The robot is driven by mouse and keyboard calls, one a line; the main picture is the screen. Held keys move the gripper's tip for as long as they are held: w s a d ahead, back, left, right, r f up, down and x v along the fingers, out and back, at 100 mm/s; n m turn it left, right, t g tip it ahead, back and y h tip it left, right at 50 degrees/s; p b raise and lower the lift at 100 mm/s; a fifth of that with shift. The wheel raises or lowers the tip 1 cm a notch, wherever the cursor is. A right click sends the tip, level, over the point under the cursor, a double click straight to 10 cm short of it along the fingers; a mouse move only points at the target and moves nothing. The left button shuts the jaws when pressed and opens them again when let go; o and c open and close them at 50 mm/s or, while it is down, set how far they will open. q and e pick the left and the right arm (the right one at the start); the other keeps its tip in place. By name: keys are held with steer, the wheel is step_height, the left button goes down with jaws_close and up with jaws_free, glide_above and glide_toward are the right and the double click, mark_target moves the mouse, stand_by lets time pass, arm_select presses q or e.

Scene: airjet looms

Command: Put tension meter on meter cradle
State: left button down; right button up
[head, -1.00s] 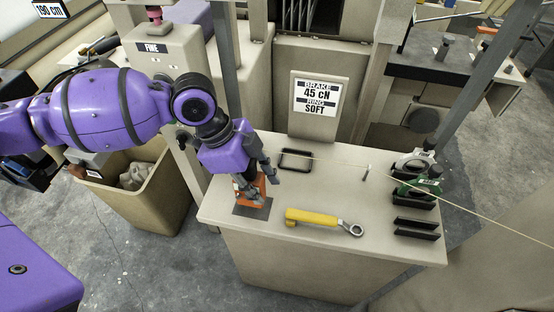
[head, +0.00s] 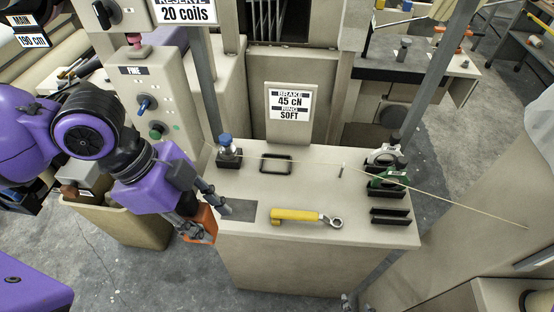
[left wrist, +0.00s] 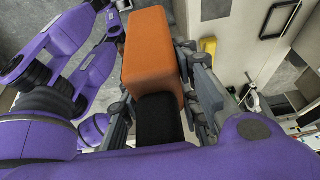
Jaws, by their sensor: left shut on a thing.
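The tension meter looks like the orange block with a black end. My left gripper (head: 198,224) is shut on the orange meter (head: 205,221) and holds it just off the left edge of the worktable. In the left wrist view the meter (left wrist: 152,52) fills the middle, between the fingers. A black open frame (head: 263,165), which looks like the meter cradle, is empty at the back of the table, right of the gripper. My right gripper is not in view.
A dark pad (head: 240,210) lies bare on the worktable (head: 325,262). A yellow wrench (head: 298,216), a blue-topped device (head: 228,152), green and white gauges (head: 384,178) and black slots (head: 390,216) are around it. A thin yarn (head: 440,201) crosses above the table.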

arm_select(q)
steer(key=w+d+r+b, duration=0.1)
steer(key=w+d+b, duration=0.2)
steer(key=w+d, duration=1.15)
steer(key=shift+w+a+f+b, duration=0.15)
steer(key=shift+w+a+f, duration=0.15)
steer(key=shift+w+f, duration=2.05)
steer(key=shift+w+a+f+b, duration=0.1)
steer(key=shift+w+a+f, duration=0.25)
steer(key=shift+w+f, duration=2.05)
steer(key=shift+w+a+f+b, duration=0.15)
steer(key=shift+w+a+f, duration=0.15)
steer(key=shift+w+f, duration=2.05)
steer(key=shift+w+r, duration=0.1)
steer(key=shift+r, duration=0.05)
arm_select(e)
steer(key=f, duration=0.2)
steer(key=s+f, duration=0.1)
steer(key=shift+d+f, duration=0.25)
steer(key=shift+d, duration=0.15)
